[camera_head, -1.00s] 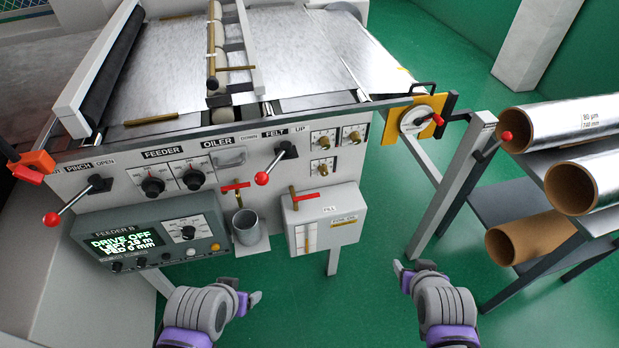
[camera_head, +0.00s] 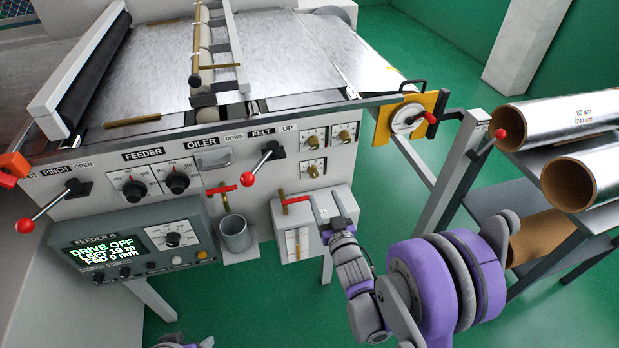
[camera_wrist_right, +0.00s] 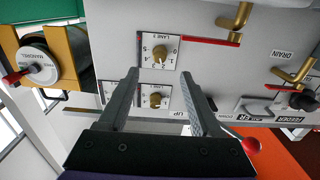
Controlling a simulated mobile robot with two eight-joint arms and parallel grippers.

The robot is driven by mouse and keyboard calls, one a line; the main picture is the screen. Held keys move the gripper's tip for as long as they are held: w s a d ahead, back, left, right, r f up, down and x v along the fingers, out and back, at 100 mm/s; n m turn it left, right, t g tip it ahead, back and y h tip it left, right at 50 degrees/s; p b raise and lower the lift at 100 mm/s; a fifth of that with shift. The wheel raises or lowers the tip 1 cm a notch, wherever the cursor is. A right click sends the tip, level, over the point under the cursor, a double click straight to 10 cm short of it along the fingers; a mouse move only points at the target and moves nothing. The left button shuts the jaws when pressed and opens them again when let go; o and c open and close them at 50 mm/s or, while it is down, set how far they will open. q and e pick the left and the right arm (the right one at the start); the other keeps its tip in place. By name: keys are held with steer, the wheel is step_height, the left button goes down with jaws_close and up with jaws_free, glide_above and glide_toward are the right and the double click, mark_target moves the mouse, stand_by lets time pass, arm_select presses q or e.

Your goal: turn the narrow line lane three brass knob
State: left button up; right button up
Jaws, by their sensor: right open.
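Three brass knobs on white dial plates sit on the grey front panel. The lower one, the lane three knob (camera_head: 312,170), is below the left upper knob (camera_head: 312,140); the right upper knob (camera_head: 344,135) is beside that. In the upside-down right wrist view, the lane three knob (camera_wrist_right: 158,54) has a plate seeming to read LANE 3. It shows beyond my open, empty right gripper (camera_wrist_right: 159,74), between the fingertip directions and apart from them. In the head view my right gripper (camera_head: 325,208) is in front of the box below the knobs. My left gripper (camera_head: 190,343) is mostly cut off at the bottom edge.
A red-handled brass valve (camera_head: 296,200) on the white box (camera_head: 283,222) is close to my right gripper. A red-ball felt lever (camera_head: 262,165) is left of the knobs. A yellow crank bracket (camera_head: 382,127) and foil rolls (camera_head: 550,115) are to the right.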

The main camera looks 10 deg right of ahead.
mark_target(315, 176)
steer(key=w+p, duration=0.1)
steer(key=w, duration=0.8)
steer(key=shift+w+a, duration=0.15)
steer(key=shift+c, duration=0.3)
jaws_close()
